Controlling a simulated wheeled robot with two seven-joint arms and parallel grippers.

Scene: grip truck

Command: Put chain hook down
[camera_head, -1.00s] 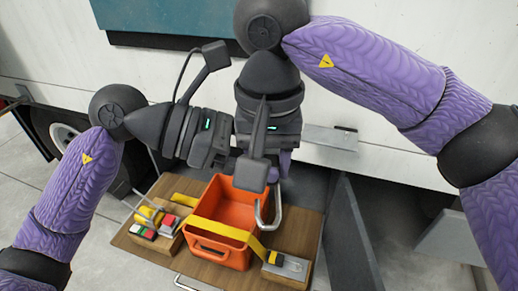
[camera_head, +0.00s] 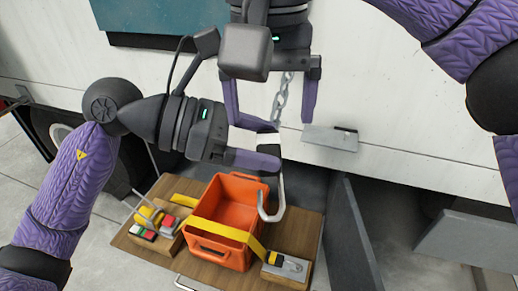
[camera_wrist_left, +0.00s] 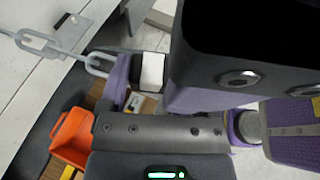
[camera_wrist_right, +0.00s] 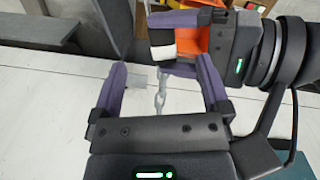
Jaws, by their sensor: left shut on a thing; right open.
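The chain hook (camera_head: 274,207) is a bare metal hook below a black and white block, hanging over the right rim of the orange crate in the head view. My left gripper (camera_head: 266,152) is shut on that block, which shows white in the left wrist view (camera_wrist_left: 152,72). A grey chain (camera_head: 281,98) runs up from the block; it also shows in the left wrist view (camera_wrist_left: 45,44). My right gripper (camera_head: 270,112) is open above the block. In the right wrist view the chain (camera_wrist_right: 160,95) lies between its spread fingers, apparently not gripped.
The orange crate (camera_head: 196,252) stands on a wooden board (camera_head: 298,228) with a yellow strap (camera_head: 214,228) across it. The white truck side (camera_head: 400,120) rises behind, with a small grey ledge (camera_head: 325,138). A dark panel stands at right.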

